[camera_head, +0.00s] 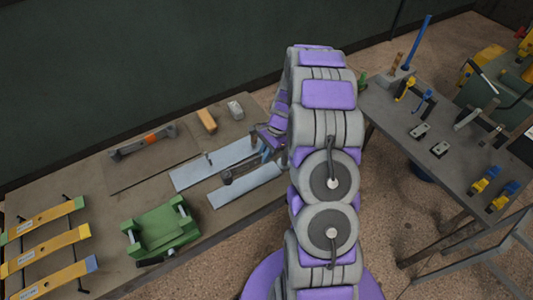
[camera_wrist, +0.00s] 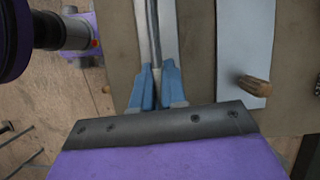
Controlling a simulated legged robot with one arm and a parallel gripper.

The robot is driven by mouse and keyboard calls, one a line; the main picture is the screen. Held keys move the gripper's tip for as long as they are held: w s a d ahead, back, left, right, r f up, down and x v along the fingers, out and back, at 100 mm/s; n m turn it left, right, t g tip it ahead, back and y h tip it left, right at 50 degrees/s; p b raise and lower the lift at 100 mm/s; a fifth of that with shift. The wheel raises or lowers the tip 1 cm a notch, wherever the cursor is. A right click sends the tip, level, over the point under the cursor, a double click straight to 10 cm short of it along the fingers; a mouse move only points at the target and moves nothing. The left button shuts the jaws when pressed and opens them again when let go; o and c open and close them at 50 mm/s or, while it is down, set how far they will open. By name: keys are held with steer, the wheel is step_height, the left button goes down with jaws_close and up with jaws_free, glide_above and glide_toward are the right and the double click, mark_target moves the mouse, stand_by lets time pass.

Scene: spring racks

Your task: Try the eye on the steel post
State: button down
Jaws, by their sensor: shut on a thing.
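My gripper (camera_wrist: 158,88) has two blue fingers shut on a narrow dark bar (camera_wrist: 155,25), apparently a spring leaf, which runs up out of the wrist view. In the head view the dark bar (camera_head: 243,174) lies low along a pale blue strip (camera_head: 245,187), with a thicker dark end (camera_head: 227,178) at its left; the eye's hole cannot be made out. A short upright post (camera_head: 209,159) stands at the farther pale strip (camera_head: 188,178), apart from the bar. In the wrist view a brownish peg (camera_wrist: 254,91) stands right of my fingers; I cannot tell whether either is the steel post.
A green fixture (camera_head: 162,232) stands in front on the bench (camera_head: 115,208). A grey bar with an orange band (camera_head: 143,143) lies on a mat behind. A second table (camera_head: 407,146) with clamps stands at right.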

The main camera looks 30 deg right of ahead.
steer(key=shift+a, duration=0.1)
steer(key=shift+d, duration=0.95)
steer(key=shift+a+p, duration=0.35)
steer(key=shift+a, duration=0.6)
steer(key=shift+a, duration=0.6)
steer(key=shift+f, duration=0.1)
steer(key=shift+d+f, duration=0.35)
steer(key=shift+d, duration=0.15)
steer(key=shift+a+f, duration=0.35)
steer(key=shift+a, duration=0.05)
